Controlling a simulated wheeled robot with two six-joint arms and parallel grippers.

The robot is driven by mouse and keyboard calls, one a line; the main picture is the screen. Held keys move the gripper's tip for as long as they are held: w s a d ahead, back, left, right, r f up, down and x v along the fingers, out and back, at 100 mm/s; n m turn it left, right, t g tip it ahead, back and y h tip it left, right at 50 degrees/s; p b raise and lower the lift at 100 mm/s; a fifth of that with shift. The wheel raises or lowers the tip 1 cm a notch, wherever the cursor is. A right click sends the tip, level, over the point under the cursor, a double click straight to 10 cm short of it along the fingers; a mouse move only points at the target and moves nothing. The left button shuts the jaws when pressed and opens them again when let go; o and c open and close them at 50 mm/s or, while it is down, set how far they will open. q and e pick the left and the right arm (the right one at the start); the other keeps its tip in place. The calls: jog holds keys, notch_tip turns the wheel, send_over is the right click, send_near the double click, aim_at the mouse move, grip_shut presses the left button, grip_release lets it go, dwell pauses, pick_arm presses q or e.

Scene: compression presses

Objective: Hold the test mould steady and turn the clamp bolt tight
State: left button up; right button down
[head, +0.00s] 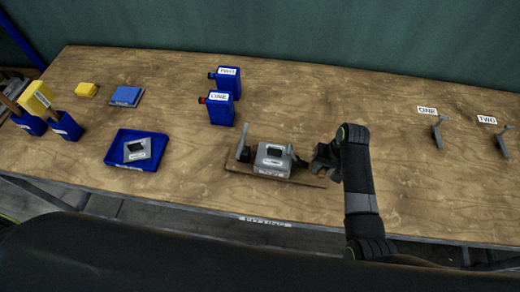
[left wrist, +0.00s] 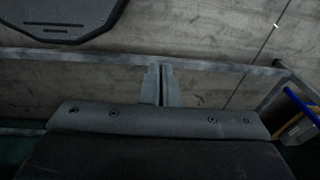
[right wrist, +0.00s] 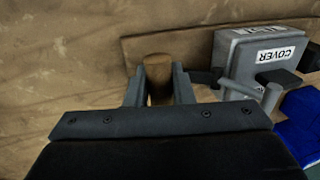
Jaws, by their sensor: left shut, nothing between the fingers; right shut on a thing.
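The test mould (head: 272,160) is a grey block with a white label, sitting on a wooden board near the table's middle. In the right wrist view the mould (right wrist: 232,65) shows a COVER label, with a grey bar in front. My right gripper (head: 320,160) is at the board's right end, beside the mould. In the right wrist view it is shut on a brown cylindrical knob (right wrist: 157,72), apparently the clamp bolt's handle; a dark rod runs from there towards the mould. My left gripper (left wrist: 161,84) is shut and empty above the floor, away from the mould, and not seen in the head view.
A grey upright (head: 243,145) stands at the mould's left. Blue bottles (head: 220,108) stand behind. Grey tools (head: 439,135) lie right; table between is clear.

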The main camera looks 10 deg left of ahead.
pick_arm(q)
jog(key=shift+o, duration=1.1)
jog(key=o, duration=1)
jog(key=shift+n+h, duration=0.4)
jog(key=shift+n, duration=0.3)
jog(key=w+d+r, duration=0.1)
jog(key=w, duration=0.1)
jog(key=w+d, duration=0.2)
jog(key=w, duration=0.1)
jog(key=w+d+r, duration=0.1)
jog(key=w, duration=0.1)
jog(key=shift+w+d+r, duration=0.2)
jog(key=shift+w+r, duration=0.1)
jog(key=shift+w, duration=0.05)
jog(key=shift+o, duration=0.9)
jog(key=w+d+r, duration=0.3)
jog(key=w, duration=0.2)
jog(key=shift+r+n+h, duration=0.2)
jog(key=shift+n+h, duration=0.1)
jog(key=shift+n, duration=0.1)
jog(key=m+t+h, duration=0.2)
jog(key=m+t, duration=0.1)
send_near(242, 139)
jog(key=x, duration=1.2)
jog(key=shift+w+f, duration=0.2)
jog(key=shift+f, duration=0.1)
grip_shut()
